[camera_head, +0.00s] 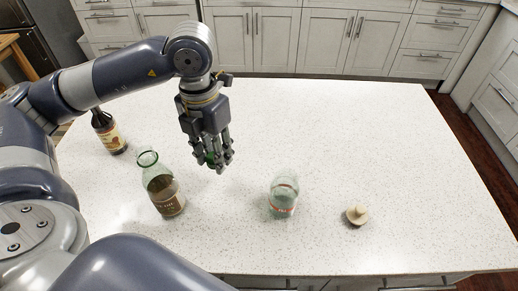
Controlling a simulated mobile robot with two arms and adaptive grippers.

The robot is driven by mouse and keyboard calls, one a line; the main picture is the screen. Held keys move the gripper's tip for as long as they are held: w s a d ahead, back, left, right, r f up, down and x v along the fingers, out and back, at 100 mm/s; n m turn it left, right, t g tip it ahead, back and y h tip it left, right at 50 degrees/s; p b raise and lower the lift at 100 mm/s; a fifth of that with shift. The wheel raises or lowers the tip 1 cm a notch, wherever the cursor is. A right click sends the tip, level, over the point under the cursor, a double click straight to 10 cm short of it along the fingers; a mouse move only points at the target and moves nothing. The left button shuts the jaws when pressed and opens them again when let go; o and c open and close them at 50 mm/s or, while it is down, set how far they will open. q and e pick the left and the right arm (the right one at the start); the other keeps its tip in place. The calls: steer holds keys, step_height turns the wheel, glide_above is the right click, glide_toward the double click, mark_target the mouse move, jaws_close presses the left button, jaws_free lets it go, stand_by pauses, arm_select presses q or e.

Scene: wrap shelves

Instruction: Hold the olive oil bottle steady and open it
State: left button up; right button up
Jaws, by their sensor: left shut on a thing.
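A clear greenish glass bottle (167,196) stands upright on the white counter. It has a brown label with lettering that seems to end in "OIL", and I take it for the olive oil bottle. No cap shows on its mouth. My left gripper (213,161) points down above the counter, to the right of this bottle and apart from it. Its fingers are shut on a small green thing (208,158), mostly hidden by the fingers; it may be a cap. My right gripper is not in view.
A dark bottle (109,135) with a pale label stands at the back left, partly behind my left arm. A glass jar (284,198) stands front centre, with a beige knobbed lid or stopper (356,215) to its right. The counter's back and right (390,140) are clear.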

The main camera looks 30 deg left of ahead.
arm_select(q)
steer(key=n, duration=0.2)
steer(key=a+f+n, duration=0.1)
steer(key=n, duration=0.1)
steer(key=s+n+b, duration=0.1)
steer(key=shift+a+f+n, duration=0.2)
steer(key=shift+a+n, duration=0.05)
steer(key=shift+n, duration=0.15)
steer(key=n, duration=0.3)
steer(key=a+n+b, duration=0.1)
steer(key=shift+s+f, duration=0.25)
steer(key=shift+f, duration=0.05)
steer(key=shift+w+n, duration=0.1)
steer(key=shift+n, duration=0.2)
steer(key=p, duration=0.4)
glide_above(238, 138)
steer(key=shift+f, duration=0.75)
step_height(238, 138, down, 3)
steer(key=shift+f+p, duration=0.15)
steer(key=shift+p, duration=0.7)
steer(key=shift+f, duration=0.15)
steer(key=shift+f, duration=0.1)
steer(key=shift+f, duration=0.15)
steer(key=o, duration=1.1)
